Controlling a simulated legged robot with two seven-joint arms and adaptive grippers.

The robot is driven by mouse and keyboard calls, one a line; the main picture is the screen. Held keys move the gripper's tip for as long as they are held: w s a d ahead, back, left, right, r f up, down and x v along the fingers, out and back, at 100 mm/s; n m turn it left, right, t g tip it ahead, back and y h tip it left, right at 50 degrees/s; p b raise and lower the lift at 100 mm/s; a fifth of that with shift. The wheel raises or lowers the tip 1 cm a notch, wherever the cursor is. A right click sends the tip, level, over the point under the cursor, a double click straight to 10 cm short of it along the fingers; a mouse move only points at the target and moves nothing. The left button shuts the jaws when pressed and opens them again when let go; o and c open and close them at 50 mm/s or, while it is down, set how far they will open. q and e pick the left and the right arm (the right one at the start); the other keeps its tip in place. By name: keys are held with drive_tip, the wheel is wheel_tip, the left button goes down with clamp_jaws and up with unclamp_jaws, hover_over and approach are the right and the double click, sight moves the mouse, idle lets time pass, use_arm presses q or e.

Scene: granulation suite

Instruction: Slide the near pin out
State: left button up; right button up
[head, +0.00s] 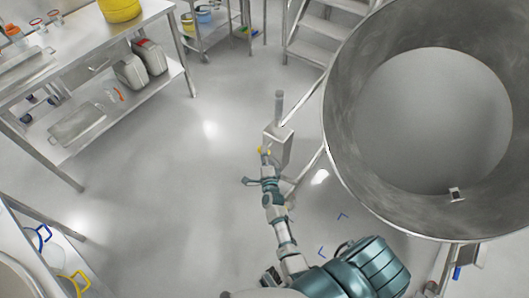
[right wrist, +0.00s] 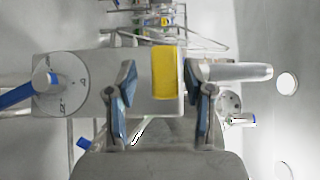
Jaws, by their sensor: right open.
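A yellow block-shaped part (right wrist: 167,72), which looks like the grip of the near pin, sits on a grey metal fitting; a small yellow spot also shows at the gripper's tip in the head view (head: 263,150). My right gripper (head: 265,157) reaches up to the grey box-shaped post (head: 277,144). In the right wrist view the right gripper (right wrist: 159,82) is open, with one blue-padded finger on each side of the yellow part. I cannot tell whether the fingers touch it. The pin's shaft is not clearly visible. My left gripper is not in view.
A large round steel vessel (head: 345,165) stands on the right. A grey cylinder (right wrist: 238,72) and a round disc with a blue lever (right wrist: 62,86) flank the fingers. A steel table (head: 72,55) stands at the left. Steps (head: 318,35) rise behind. Floor left of the post is clear.

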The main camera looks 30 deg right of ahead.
drive_tip(key=v, duration=1)
drive_tip(key=shift+s+d, duration=0.2)
drive_tip(key=shift+s, duration=0.2)
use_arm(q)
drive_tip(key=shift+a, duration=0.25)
use_arm(e)
drive_tip(key=shift+a, duration=0.35)
drive_tip(key=s+a+f+n+g+y+p, duration=0.1)
drive_tip(key=s+a+f+n+g+y, duration=0.3)
drive_tip(key=f+n, duration=0.4)
drive_tip(key=s+a+f+n+g+y, duration=0.2)
drive_tip(key=s+a+f+n+y, duration=0.2)
drive_tip(key=a+f+n, duration=0.45)
use_arm(q)
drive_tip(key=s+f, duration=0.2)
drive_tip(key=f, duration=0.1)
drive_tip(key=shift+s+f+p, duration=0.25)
drive_tip(key=shift+p, duration=0.05)
use_arm(e)
drive_tip(key=s+d+f+n+g, duration=0.2)
drive_tip(key=s+f+n+g, duration=0.2)
drive_tip(key=s+f, duration=0.3)
drive_tip(key=s+d+f+n+g, duration=0.1)
drive_tip(key=s+f+n+g, duration=0.3)
drive_tip(key=s, duration=1)
wheel_tip(320, 180, down, 4)
drive_tip(key=shift+s+d+r+g+h, duration=0.2)
drive_tip(key=shift+s+d+g+h, duration=0.2)
drive_tip(key=shift+g, duration=0.1)
